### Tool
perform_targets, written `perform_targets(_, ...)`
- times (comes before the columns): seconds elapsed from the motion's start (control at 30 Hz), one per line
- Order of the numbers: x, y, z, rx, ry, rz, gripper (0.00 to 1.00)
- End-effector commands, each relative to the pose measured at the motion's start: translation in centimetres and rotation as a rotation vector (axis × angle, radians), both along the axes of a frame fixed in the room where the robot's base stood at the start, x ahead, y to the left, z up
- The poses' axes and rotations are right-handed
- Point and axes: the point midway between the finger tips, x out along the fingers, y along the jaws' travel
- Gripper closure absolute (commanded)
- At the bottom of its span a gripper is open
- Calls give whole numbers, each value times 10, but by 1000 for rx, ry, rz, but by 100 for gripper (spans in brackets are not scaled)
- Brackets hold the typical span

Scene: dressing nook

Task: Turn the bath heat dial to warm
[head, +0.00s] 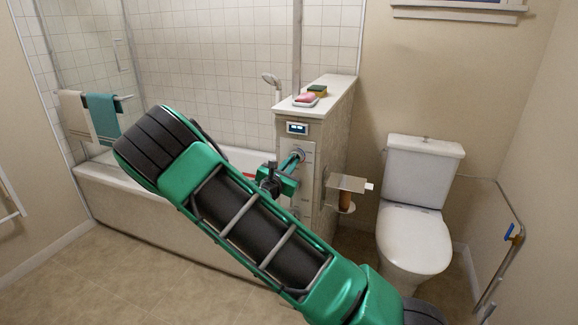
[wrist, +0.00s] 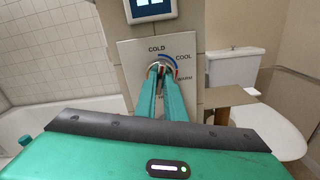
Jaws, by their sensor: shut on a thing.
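The bath heat dial (wrist: 160,65) sits on a pale plate (wrist: 128,52) on the end of the half wall. The plate reads COLD at the top, COOL at upper right and WARM at right, with a blue arc and a reddish part below it. My gripper (wrist: 161,76) is shut on the dial, a finger on each side. The fingers hide most of the dial and the plate's lower part, so I cannot tell which label it points to. In the head view my gripper (head: 297,157) reaches the panel just below the small display.
A small display (head: 297,128) is above the dial. Soap (head: 305,98) and a sponge (head: 317,90) lie on the half wall's ledge. The bathtub (head: 130,186) is at left. A paper holder (head: 347,183) and the toilet (head: 413,230) stand at right.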

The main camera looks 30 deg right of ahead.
Motion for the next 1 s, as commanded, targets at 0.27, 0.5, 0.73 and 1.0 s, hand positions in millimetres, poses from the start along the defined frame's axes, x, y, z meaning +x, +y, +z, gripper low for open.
perform_targets(0.27, 2, 2, 1, 110, -144, 6, 100)
perform_targets(0.5, 2, 3, 1, 247, -321, 6, 100)
perform_targets(0.73, 3, 4, 1, 383, -493, 7, 100)
perform_targets(1.0, 3, 4, 1, 543, -694, 7, 100)
